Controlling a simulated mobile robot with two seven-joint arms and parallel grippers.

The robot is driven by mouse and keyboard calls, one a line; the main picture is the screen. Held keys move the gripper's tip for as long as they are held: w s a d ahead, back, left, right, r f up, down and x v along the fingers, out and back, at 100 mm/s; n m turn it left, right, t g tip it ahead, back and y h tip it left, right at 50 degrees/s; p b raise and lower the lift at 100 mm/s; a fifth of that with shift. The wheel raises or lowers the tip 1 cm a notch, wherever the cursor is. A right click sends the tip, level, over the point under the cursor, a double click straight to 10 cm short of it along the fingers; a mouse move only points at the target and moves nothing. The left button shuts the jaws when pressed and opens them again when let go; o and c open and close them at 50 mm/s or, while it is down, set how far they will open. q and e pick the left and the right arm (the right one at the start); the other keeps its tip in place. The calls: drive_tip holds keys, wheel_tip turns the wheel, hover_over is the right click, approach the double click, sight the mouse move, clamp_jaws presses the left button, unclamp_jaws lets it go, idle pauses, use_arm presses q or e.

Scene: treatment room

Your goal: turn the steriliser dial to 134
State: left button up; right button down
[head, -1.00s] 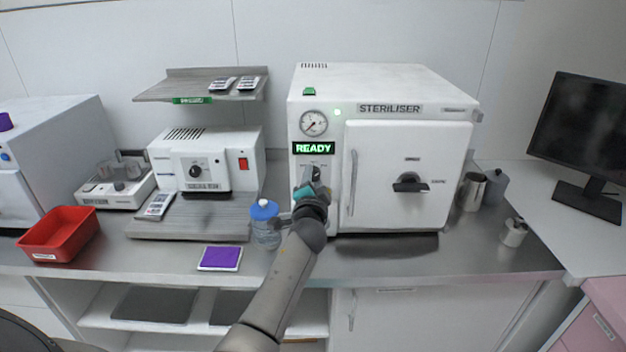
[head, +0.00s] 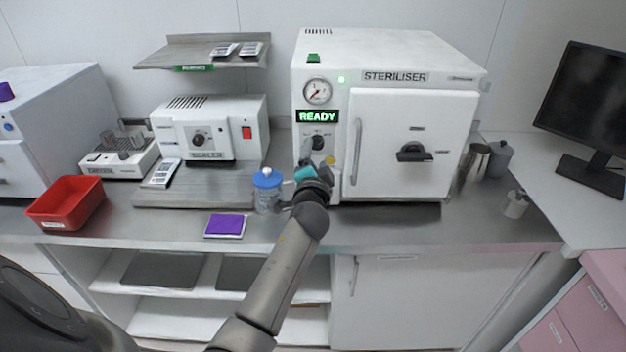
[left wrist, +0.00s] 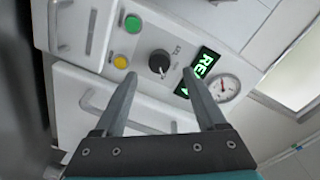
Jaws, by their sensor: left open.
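The steriliser (head: 385,80) is a white box on the counter with a green READY display (head: 317,116). Its black dial (head: 319,142) sits on the front panel below the display and also shows in the left wrist view (left wrist: 158,63). I cannot read the numbers around it or tell which one it points to. My left gripper (head: 318,162) is open and empty, in front of the panel just below the dial. In the left wrist view the two fingers (left wrist: 160,72) point at the panel, with the dial showing between their tips, apart from both. My right gripper is not in view.
Green (left wrist: 133,23) and yellow (left wrist: 121,62) buttons sit near the dial. The steriliser's door handle (head: 357,150) stands out just right of my gripper. A blue-capped bottle (head: 267,190) stands close on the left. A purple pad (head: 225,226) lies on the counter.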

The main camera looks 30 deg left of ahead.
use_arm(q)
drive_tip(key=v, duration=1)
drive_tip(key=shift+s+d, duration=0.2)
drive_tip(key=shift+s, duration=0.15)
drive_tip(key=s+d+f+g+h+b, duration=0.1)
drive_tip(key=s+d+f+g+h, duration=0.15)
drive_tip(key=f, duration=0.95)
drive_tip(key=s+d+f+g+h+b, duration=0.2)
drive_tip(key=s+d+f, duration=0.2)
drive_tip(key=f, duration=0.9)
drive_tip(key=s+d+f+g+h+b, duration=0.1)
drive_tip(key=s+d+f+g+h, duration=0.15)
drive_tip(key=f, duration=0.95)
drive_tip(key=s+f+n+g+b, duration=0.1)
drive_tip(key=s+f+g, duration=0.1)
drive_tip(key=s+f, duration=0.5)
drive_tip(key=s+f+n+g+h+b, duration=0.1)
drive_tip(key=s+f, duration=0.6)
drive_tip(key=s, duration=0.8)
drive_tip(key=s+f+n+g+b, duration=0.1)
drive_tip(key=s+f+g, duration=0.3)
drive_tip(key=s+f, duration=0.4)
drive_tip(key=s+b, duration=0.1)
drive_tip(key=s, duration=0.2)
drive_tip(key=shift+s+d+n, duration=0.4)
